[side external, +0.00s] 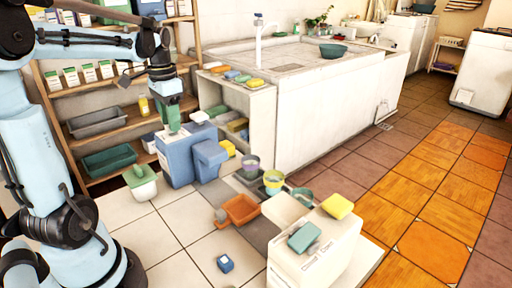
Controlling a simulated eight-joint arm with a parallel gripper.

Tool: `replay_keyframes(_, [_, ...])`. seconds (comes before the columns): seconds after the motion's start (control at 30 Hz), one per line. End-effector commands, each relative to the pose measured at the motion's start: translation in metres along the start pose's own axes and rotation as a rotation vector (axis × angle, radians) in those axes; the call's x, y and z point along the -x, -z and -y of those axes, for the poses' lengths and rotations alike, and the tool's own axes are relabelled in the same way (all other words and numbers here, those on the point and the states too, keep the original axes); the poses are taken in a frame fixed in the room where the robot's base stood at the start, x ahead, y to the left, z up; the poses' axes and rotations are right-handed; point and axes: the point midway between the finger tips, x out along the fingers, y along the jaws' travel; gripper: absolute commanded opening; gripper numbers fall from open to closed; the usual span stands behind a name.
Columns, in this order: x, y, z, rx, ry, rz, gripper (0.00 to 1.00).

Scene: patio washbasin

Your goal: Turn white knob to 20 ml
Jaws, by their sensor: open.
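My gripper (173,128) points down at the top of a blue box-shaped container (178,163) on the floor in front of the shelves. Its jaws are open, but the fingertips are small, and I cannot tell whether they touch anything. A small white piece (200,117) shows on top of the blue container, just right of my gripper. It may be the white knob, but it is too small to tell. No 20 ml mark or scale can be read.
A blue bin (209,158) stands right of the container, and a white tub with a green lid (140,182) stands left. Shelves (128,124) rise behind. An orange tray (240,209), several pots and a white box (315,252) occupy the front floor. Tiles (180,245) at front left are mostly clear.

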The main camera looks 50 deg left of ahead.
Motion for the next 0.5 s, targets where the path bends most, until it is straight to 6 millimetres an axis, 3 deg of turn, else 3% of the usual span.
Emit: replay_keyframes(0.5, [0.084, 0.0, 0.0, 0.0, 0.0, 0.0, 0.4])
